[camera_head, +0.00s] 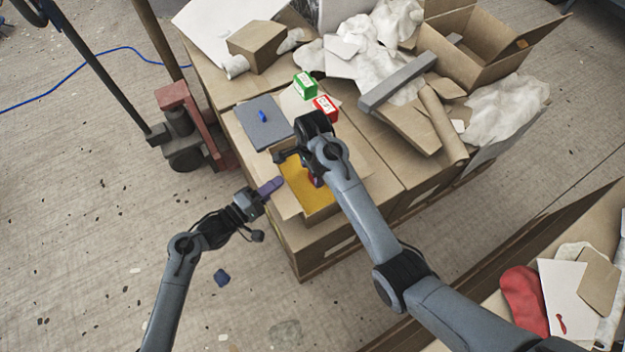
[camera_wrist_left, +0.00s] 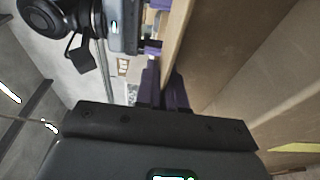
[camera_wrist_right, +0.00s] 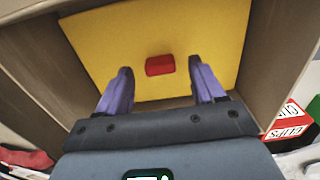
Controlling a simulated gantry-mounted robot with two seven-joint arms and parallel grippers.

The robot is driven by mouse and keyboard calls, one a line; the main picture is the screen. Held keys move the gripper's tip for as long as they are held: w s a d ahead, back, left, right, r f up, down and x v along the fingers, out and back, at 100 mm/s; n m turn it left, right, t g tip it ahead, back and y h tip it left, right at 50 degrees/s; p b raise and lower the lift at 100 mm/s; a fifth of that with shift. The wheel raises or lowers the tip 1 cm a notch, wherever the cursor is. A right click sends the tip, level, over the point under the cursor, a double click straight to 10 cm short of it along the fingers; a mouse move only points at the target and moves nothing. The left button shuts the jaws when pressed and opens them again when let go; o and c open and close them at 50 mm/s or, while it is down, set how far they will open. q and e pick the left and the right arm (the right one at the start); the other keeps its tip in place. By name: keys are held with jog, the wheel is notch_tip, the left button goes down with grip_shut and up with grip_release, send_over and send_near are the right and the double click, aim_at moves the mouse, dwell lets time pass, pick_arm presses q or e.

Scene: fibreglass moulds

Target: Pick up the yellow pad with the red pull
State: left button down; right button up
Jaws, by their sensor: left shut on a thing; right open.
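The yellow pad (camera_head: 294,182) lies inside an open cardboard box (camera_head: 321,216). In the right wrist view the pad (camera_wrist_right: 215,35) fills the space between the box walls, and its red pull (camera_wrist_right: 159,65) stands near its middle. My right gripper (camera_wrist_right: 160,73) is open above the pad, its purple fingers apart on either side of the pull. In the head view my right arm hides part of the pad. My left gripper (camera_head: 272,187) is shut on the box's left edge; in the left wrist view its purple fingers (camera_wrist_left: 164,92) meet at the cardboard wall.
A grey pad (camera_head: 263,125) with a blue pull lies behind the box. Green (camera_head: 305,86) and red (camera_head: 325,108) clip boxes stand nearby. A grey bar (camera_head: 397,83), cardboard and white cloths crowd the back right. A pallet jack (camera_head: 185,130) stands at left.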

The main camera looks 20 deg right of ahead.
jog(key=shift+f, duration=1)
jog(key=c, duration=1.1)
jog(key=shift+c, duration=0.2)
notch_tip(320, 180, up, 10)
pick_arm(q)
jog(key=c, duration=1.2)
grip_release()
jog(key=shift+o, duration=0.2)
jog(key=shift+a, duration=0.1)
jog(key=v, duration=1.2)
